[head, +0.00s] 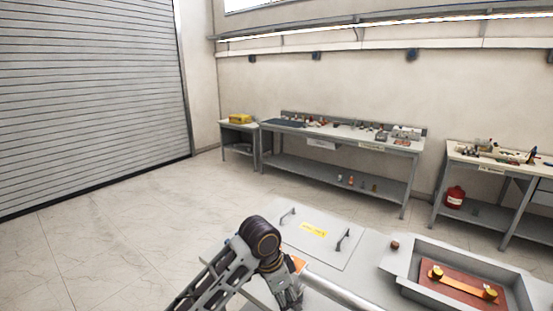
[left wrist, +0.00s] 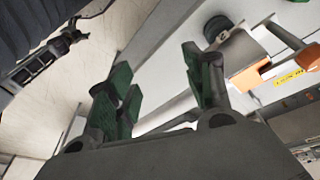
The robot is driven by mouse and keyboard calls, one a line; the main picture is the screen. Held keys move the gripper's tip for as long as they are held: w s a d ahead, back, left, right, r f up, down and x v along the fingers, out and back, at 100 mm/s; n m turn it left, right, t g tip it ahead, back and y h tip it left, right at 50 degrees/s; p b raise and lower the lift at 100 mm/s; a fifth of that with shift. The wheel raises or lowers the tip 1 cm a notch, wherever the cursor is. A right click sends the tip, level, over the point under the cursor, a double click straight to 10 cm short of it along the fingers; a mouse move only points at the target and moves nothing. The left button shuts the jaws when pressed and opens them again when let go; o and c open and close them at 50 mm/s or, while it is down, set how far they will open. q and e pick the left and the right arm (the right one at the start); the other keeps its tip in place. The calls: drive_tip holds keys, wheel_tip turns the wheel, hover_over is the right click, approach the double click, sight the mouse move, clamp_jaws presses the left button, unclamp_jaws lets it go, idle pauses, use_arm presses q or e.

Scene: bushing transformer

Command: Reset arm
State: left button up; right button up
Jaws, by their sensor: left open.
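My left arm comes in from the bottom of the head view, and its gripper (head: 288,296) hangs low over the grey cabinet, partly cut off by the lower edge. In the left wrist view its green-padded fingers (left wrist: 160,88) are spread apart with nothing between them. An orange part (head: 298,262) shows just behind the gripper, and orange pieces (left wrist: 250,78) lie beyond the fingers in the wrist view.
The cabinet has a lid (head: 318,246) with two handles and a yellow label. At right, a tray (head: 410,286) holds a brown plate (head: 460,289) with two brass-coloured knobs. A small brown piece (head: 395,245) sits beside it. Workbenches (head: 340,133) line the back wall; floor at left is clear.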

use_arm(q)
drive_tip(key=s+a+f+n+t+y, duration=0.2)
drive_tip(key=s+a+f+n, duration=0.45)
drive_tip(key=s+a, duration=0.4)
drive_tip(key=s+a+f+n+t+y, duration=0.1)
drive_tip(key=s+a+f+n, duration=0.5)
drive_tip(key=a, duration=0.8)
drive_tip(key=s+f+m+g+b, duration=0.1)
drive_tip(key=s+f, duration=0.1)
drive_tip(key=f, duration=1.6)
drive_tip(key=s+f+b, duration=0.1)
drive_tip(key=s+f, duration=0.1)
drive_tip(key=f, duration=1.6)
drive_tip(key=s+a+f+b, duration=0.1)
drive_tip(key=s+a+f, duration=0.1)
drive_tip(key=s+f, duration=0.9)
drive_tip(key=s+a+f+g+b, duration=0.1)
drive_tip(key=s+a+f, duration=0.1)
drive_tip(key=s+f, duration=0.8)
drive_tip(key=shift+s+a+f+g, duration=0.15)
drive_tip(key=shift+s+f+g, duration=0.2)
drive_tip(key=shift+s, duration=0.2)
